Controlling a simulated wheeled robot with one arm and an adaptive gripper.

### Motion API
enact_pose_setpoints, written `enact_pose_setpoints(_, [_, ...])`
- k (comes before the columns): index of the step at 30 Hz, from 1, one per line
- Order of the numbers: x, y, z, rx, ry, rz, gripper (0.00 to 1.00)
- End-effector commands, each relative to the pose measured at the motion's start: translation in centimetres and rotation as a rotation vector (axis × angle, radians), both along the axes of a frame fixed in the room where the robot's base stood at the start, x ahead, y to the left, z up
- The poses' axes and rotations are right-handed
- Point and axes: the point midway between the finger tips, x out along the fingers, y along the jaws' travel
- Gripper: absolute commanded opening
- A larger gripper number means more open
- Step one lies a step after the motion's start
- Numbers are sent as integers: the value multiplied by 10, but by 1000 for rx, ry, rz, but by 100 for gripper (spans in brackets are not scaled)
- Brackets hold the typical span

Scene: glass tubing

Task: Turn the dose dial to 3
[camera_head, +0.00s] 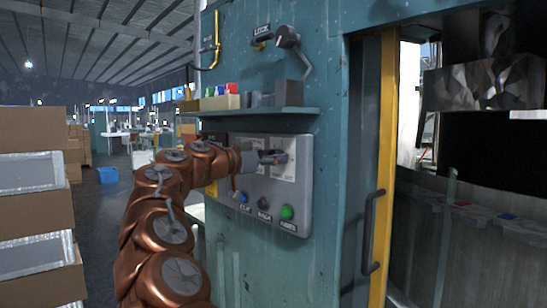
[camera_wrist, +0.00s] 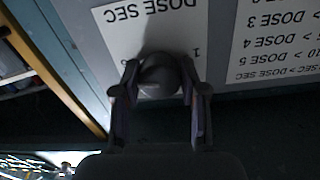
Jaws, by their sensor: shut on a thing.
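The dose dial is a dark round knob (camera_wrist: 158,76) on a white label plate marked "DOSE SEC" (camera_wrist: 125,32), which appears upside down in the wrist view. My gripper (camera_wrist: 158,100) is shut on the knob, with one finger on each side of it. In the head view my gripper (camera_head: 272,158) reaches the grey control panel (camera_head: 300,200) from the left and covers most of the knob. The knob's pointer and most of the scale are hidden, so I cannot tell its setting. A second label (camera_wrist: 275,45) lists dose values beside it.
Below the dial are a blue button (camera_head: 243,197), a black knob (camera_head: 264,202) and a green button (camera_head: 287,212). A shelf (camera_head: 260,111) with small blocks juts out above the panel. A yellow-edged door with a handle (camera_head: 373,230) stands to the right.

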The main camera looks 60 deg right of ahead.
Motion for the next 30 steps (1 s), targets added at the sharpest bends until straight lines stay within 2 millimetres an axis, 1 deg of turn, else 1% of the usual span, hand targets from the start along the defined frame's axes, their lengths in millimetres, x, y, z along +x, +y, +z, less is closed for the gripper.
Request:
enact_pose_setpoints(8, [1,0,1,49,170,1,8])
enact_pose_setpoints(30, [1,0,2,236,846,1,8])
